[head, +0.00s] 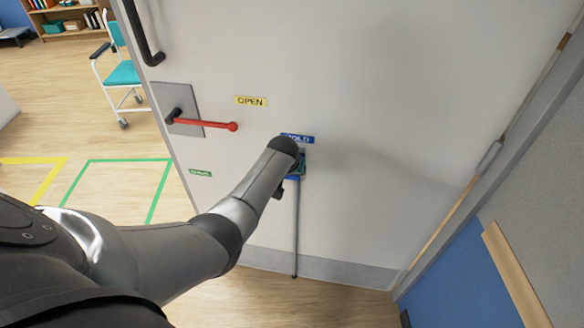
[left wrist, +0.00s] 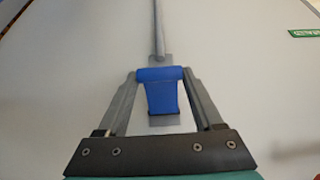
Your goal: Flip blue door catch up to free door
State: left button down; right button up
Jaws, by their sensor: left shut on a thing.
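The blue door catch (left wrist: 158,88) fills the middle of the left wrist view. It is on the pale door (head: 360,110), with a grey rod (head: 296,230) that runs down the door to near the floor. My left gripper (left wrist: 160,76) has a finger on each side of the catch's wide end and is shut on it. In the head view my left arm reaches in from the left, and its wrist hides most of the gripper and catch, just below a blue label (head: 298,138) that is partly covered. My right gripper is not in view.
A red lever (head: 205,124) on a metal plate sits left of the catch, below a yellow OPEN label (head: 250,101). A black handle (head: 146,38) is higher up. Beyond the door's left edge are open floor and a teal chair (head: 122,73). A blue wall panel (head: 455,275) stands at right.

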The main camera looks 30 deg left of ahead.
pick_arm(q)
jog(key=shift+r+g+h, duration=0.3)
jog(key=shift+r+g, duration=0.25)
jog(key=shift+g, duration=0.25)
jog(key=shift+r+g, duration=0.15)
jog(key=shift+g, duration=0.15)
jog(key=r+g+b, duration=0.1)
jog(key=b, duration=0.1)
jog(key=shift+g+h+b, duration=0.35)
jog(key=shift+g+h, duration=0.05)
jog(key=shift+r+g+b, duration=0.3)
jog(key=shift+g+b, duration=0.1)
jog(key=shift+b, duration=0.1)
jog(key=shift+w, duration=0.1)
jog(key=shift+c, duration=0.6)
grip_release()
jog(key=shift+r, duration=0.2)
